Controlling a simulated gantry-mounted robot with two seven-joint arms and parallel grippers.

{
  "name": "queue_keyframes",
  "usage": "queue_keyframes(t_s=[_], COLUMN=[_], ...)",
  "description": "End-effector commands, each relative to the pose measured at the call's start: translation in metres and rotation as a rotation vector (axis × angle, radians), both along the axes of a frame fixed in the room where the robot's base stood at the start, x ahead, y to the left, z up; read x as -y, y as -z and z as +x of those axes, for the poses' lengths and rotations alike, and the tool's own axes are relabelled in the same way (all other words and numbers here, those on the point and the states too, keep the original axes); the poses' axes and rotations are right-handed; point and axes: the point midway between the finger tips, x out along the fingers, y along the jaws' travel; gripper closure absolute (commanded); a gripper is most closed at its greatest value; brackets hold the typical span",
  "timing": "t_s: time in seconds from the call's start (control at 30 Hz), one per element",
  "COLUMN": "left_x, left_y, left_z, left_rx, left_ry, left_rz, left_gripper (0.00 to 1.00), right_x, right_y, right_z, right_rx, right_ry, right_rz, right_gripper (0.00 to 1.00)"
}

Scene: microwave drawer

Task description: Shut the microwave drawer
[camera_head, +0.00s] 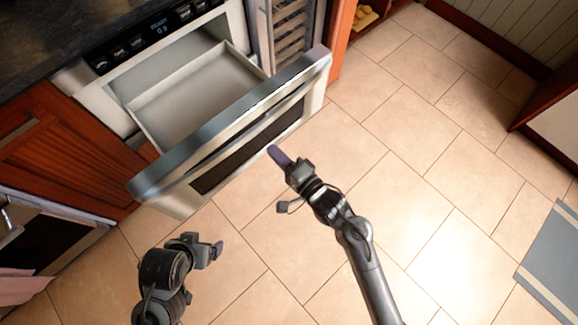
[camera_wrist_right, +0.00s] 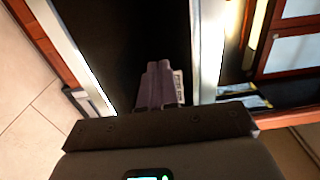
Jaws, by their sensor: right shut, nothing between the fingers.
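The microwave drawer (camera_head: 236,118) is pulled out from the cabinet below the counter in the head view. Its light inner tray (camera_head: 195,100) looks empty. Its silver front with a dark window faces my arms. My right gripper (camera_head: 275,151) is shut and empty, just in front of the drawer's front, near the right part of its dark window. Whether it touches cannot be told. In the right wrist view the shut fingers (camera_wrist_right: 160,84) point at the dark window between silver frame edges. My left gripper (camera_head: 217,250) is low at the left, apart from the drawer; its finger opening is unclear.
A control panel (camera_head: 155,32) sits above the drawer under the dark counter (camera_head: 60,35). A wine rack (camera_head: 288,35) stands right of the drawer opening. An oven (camera_head: 45,245) is at the lower left. The tiled floor (camera_head: 420,150) is clear, with a grey mat (camera_head: 556,262) at the right.

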Motion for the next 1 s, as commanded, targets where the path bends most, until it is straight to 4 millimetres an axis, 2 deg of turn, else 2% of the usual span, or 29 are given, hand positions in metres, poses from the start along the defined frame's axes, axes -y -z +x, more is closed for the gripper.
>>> queue_keyframes(t_s=[0.03,0.2,0.4,1.0], left_x=[0.000,0.000,0.000,0.000], left_y=[0.009,0.022,0.030,0.030], left_z=[0.000,0.000,0.000,0.000], left_rx=[0.000,0.000,0.000,0.001], left_ry=[0.000,0.000,0.000,0.000], left_rz=[0.000,0.000,0.000,0.000], left_gripper=[0.09,0.09,0.09,0.09], right_x=[-0.006,-0.023,-0.034,-0.037], right_y=[0.003,0.003,0.002,-0.001], right_z=[0.008,0.028,0.042,0.048], right_rx=[0.002,0.003,0.001,0.000], right_ry=[0.000,0.000,0.000,0.003], right_rz=[0.002,0.001,-0.001,-0.001], right_gripper=[1.00,1.00,1.00,1.00])
